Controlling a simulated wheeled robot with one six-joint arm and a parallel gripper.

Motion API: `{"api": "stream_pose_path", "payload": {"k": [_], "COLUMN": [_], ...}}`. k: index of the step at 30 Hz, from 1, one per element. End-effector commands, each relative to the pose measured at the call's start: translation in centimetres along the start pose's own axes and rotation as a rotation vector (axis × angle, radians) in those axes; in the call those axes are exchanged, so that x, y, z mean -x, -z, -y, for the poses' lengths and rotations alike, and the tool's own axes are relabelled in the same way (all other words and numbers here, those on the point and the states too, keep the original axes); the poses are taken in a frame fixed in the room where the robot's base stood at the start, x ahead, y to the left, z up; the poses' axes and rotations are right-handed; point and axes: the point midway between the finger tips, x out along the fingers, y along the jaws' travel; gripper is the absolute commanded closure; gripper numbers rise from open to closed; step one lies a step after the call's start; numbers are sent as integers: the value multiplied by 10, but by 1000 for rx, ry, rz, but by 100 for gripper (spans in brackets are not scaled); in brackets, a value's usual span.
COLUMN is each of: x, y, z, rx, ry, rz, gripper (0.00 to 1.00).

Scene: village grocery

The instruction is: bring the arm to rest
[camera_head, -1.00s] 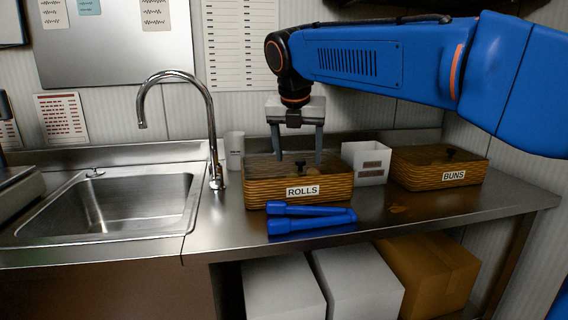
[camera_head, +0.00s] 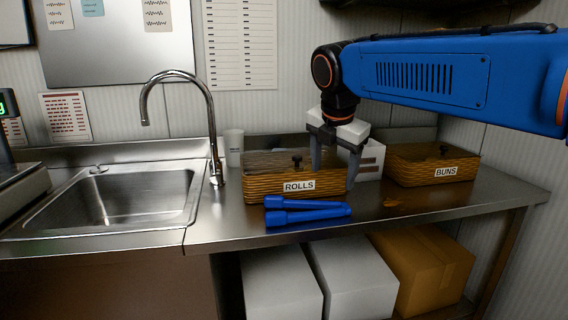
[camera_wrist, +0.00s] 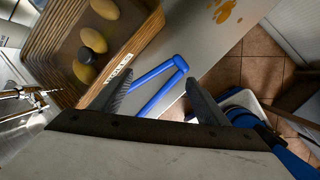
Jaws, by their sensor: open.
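My gripper (camera_head: 334,178) is open and empty, its fingers pointing down at the right end of the wicker box labelled ROLLS (camera_head: 262,188). I cannot tell if the fingers touch the box. In the wrist view my gripper (camera_wrist: 156,80) has its fingers spread, with blue tongs (camera_wrist: 158,88) beyond them. In the head view the tongs (camera_head: 300,217) lie on the counter in front of the box. The ROLLS box (camera_wrist: 142,42) shows round rolls (camera_wrist: 97,9) and a dark knob (camera_wrist: 85,54) at the upper left of the wrist view.
A steel counter (camera_head: 420,205) holds a box labelled BUNS (camera_head: 410,172), a white container (camera_head: 372,162) partly behind my gripper, and a white cup (camera_head: 233,146). A sink (camera_head: 125,200) with a tall tap (camera_head: 213,140) is left. Cartons (camera_head: 425,275) stand below. Brown spots mark the counter.

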Motion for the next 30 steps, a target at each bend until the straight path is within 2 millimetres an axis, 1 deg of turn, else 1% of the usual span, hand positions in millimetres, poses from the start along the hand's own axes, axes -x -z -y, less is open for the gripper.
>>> {"api": "stream_pose_path", "payload": {"k": [1,2,4,6,8,12,14,18,24,27,30], "x": [-2,-3,-8,-15,-20,-35,-42,-60,-91,-106,-118], "y": [-1,-1,0,3,6,19,26,45,80,96,109], "z": [18,28,54,81,104,155,177,225,287,311,328], "rx": [-86,-144,-300,-464,-606,-936,-1078,-1410,-1882,-2085,-2239], "ry": [-1,-2,-5,-7,-9,-14,-14,-19,-25,-27,-29], "rz": [-2,-4,-8,-14,-18,-29,-33,-44,-63,-71,-80], "gripper": [31,31,31,31,31,31,31,31,31,31,31]}}
